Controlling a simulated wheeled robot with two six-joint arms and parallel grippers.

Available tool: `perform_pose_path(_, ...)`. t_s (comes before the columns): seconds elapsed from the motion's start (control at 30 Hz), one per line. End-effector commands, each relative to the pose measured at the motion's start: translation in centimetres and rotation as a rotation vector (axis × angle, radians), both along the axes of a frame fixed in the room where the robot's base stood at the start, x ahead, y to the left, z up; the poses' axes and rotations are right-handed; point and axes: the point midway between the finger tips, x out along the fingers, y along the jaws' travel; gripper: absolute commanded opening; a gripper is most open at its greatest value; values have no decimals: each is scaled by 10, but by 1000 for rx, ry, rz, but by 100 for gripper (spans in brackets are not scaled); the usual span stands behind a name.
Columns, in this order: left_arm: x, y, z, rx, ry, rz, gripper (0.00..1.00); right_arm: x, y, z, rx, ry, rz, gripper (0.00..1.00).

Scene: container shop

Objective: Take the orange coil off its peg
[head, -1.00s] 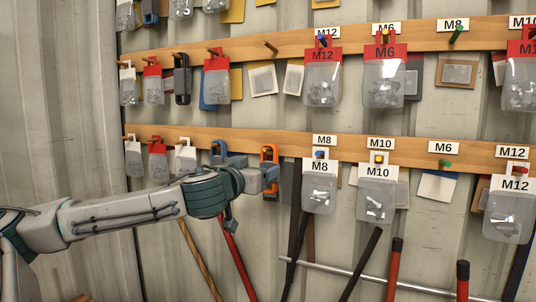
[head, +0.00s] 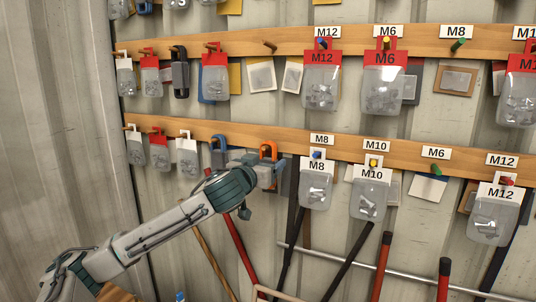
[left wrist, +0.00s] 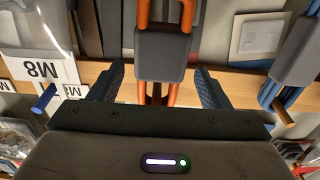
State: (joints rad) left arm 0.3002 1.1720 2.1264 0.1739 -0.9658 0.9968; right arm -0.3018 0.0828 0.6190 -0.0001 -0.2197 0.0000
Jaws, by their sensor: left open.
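The orange coil (head: 268,147) hangs on a peg on the lower wooden rail, and its top loop shows above my gripper. In the left wrist view the orange coil (left wrist: 143,12) has a grey band (left wrist: 162,54) around its middle. My left gripper (head: 272,176) is in front of the coil in the head view and hides its lower part. In the left wrist view the open left gripper (left wrist: 158,82) has one finger on each side of the coil, with gaps between them and it. My right gripper is in neither view.
A blue coil (head: 218,148) hangs just left of the orange one. A clear M8 bag (head: 316,189) hangs close on the right, with an M10 bag (head: 369,198) beyond it. Long-handled tools (head: 243,255) stand below the rail.

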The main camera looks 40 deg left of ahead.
Motion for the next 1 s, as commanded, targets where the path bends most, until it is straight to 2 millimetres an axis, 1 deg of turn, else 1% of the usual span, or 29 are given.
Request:
perform_pose_path(0.03,4,2,3,-6,-2,0,71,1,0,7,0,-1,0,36)
perform_pose_path(0.1,9,3,3,-5,-2,0,71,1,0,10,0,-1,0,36)
perform_pose_path(0.3,18,6,1,-1,0,0,71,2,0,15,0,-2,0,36)
perform_pose_path(0.67,20,6,0,1,0,-1,71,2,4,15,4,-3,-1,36)
perform_pose_path(0.7,20,6,0,1,0,-1,63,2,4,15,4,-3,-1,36)
perform_pose_path(0.87,20,6,0,1,0,-1,32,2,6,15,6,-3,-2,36)
perform_pose_path(0.9,20,6,0,1,0,-1,24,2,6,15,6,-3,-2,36)
perform_pose_path(0.93,20,6,0,1,0,-1,20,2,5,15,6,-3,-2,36)
perform_pose_path(1.0,20,6,0,1,-1,-1,20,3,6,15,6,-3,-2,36)
